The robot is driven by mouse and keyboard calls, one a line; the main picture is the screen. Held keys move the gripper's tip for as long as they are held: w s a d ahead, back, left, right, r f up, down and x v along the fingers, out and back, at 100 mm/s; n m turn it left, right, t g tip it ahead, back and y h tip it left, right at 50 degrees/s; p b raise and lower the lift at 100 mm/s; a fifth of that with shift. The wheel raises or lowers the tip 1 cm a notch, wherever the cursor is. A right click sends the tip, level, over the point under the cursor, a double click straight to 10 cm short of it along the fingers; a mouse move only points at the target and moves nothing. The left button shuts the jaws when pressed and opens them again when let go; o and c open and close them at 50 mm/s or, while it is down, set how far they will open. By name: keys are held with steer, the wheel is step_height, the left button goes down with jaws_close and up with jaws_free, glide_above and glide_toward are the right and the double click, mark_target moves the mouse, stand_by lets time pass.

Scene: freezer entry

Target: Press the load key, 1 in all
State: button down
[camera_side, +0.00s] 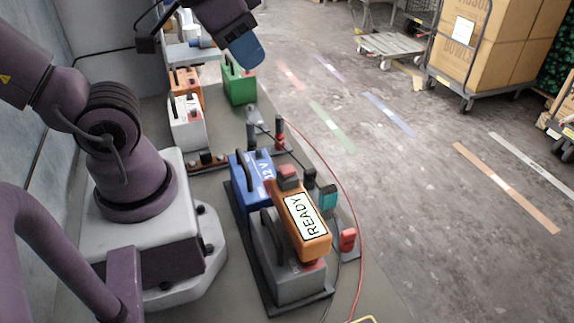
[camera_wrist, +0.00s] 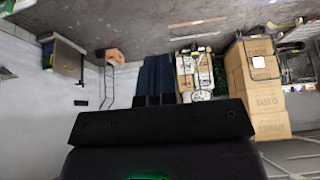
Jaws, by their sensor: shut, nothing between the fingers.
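An orange tester (camera_side: 312,247) with a white panel reading READY lies tilted on top of a grey battery (camera_side: 290,283). At its upper end is a dull red block on a dark base (camera_side: 288,172). No label marks which part is the load key. My gripper (camera_side: 246,52) is at the top of the side view, with blue fingers pointing down and right. It is shut and empty, well above and apart from the tester. In the wrist view the blue fingers (camera_wrist: 159,58) stand side by side; the tester is not in that view.
A blue 12V battery (camera_side: 245,195) stands behind the tester. Red (camera_side: 347,239) and teal (camera_side: 328,197) parts and loose cables lie to its right. White (camera_side: 187,132), orange (camera_side: 185,82) and green (camera_side: 240,88) batteries stand farther back. Carts with boxes (camera_side: 485,40) stand beyond the open floor.

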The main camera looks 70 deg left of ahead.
steer(key=n+g+h, duration=0.9)
steer(key=n, duration=1.4)
glide_above(291, 167)
steer(key=shift+f, duration=2.15)
steer(key=shift+t, duration=0.3)
steer(key=shift+f, duration=4.45)
steer(key=shift+f, duration=0.1)
